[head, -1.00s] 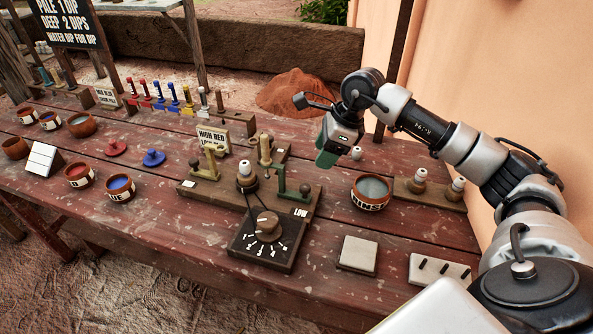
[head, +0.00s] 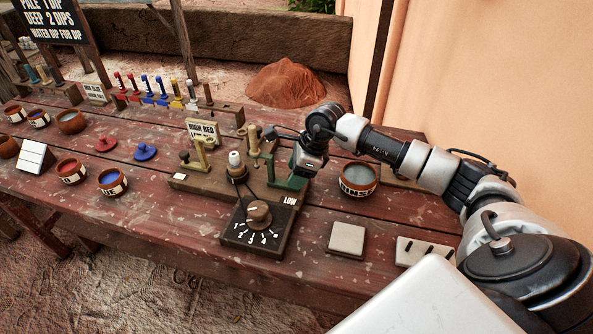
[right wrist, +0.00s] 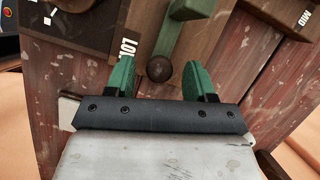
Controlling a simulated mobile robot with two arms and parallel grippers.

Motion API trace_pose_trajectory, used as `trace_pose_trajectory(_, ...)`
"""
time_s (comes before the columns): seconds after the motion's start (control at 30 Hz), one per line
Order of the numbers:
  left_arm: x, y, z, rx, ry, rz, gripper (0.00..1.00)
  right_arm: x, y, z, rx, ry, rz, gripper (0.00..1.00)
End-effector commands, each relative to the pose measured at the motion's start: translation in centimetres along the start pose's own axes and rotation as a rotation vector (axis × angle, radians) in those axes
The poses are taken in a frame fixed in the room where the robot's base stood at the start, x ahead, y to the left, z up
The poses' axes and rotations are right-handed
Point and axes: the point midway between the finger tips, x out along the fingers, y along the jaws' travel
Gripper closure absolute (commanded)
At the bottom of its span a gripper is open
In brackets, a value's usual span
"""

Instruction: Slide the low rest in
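The low rest is a green bracket (head: 284,180) at the right end of the wooden stand, beside the LOW label. In the right wrist view the green rest (right wrist: 176,38) shows from close up, with a dark round knob (right wrist: 159,68) at its near end. My right gripper (head: 302,174) is just right of the rest in the head view. In the right wrist view my right gripper's green fingers (right wrist: 161,76) are apart, with the knob between their tips. I cannot tell whether either finger touches it. My left gripper is not in view.
A yellowish rest (head: 201,155) and a pale-topped cone (head: 236,167) stand on the same base, left of the green rest. A dial box (head: 258,222) sits in front. A rinse bowl (head: 358,180) is right of my gripper. A square pale tile (head: 346,240) lies nearer.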

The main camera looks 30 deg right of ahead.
Motion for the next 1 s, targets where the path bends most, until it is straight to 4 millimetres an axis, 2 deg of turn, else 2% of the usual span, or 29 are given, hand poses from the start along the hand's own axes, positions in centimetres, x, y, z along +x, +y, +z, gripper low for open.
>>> trace_pose_trajectory(0.03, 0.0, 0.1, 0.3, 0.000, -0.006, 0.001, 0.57, 0.0, 0.0, 0.0, 0.000, 0.000, 0.000, 0.52)
trace_pose_trajectory(0.3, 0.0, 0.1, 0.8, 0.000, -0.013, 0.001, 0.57, 0.0, 0.0, 0.0, 0.000, 0.000, 0.001, 0.93)
trace_pose_trajectory(0.37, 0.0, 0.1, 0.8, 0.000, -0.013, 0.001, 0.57, 0.0, 0.0, 0.0, 0.000, 0.000, 0.001, 1.00)
trace_pose_trajectory(0.57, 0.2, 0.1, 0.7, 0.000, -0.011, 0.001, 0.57, 0.2, -0.1, 0.3, 0.000, -0.002, 0.001, 1.00)
trace_pose_trajectory(0.83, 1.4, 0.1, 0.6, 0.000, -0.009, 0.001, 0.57, 1.4, -0.9, 3.0, 0.001, -0.006, 0.001, 1.00)
trace_pose_trajectory(1.0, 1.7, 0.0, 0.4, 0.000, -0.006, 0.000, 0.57, 1.6, -1.1, 4.0, 0.000, -0.002, 0.000, 1.00)
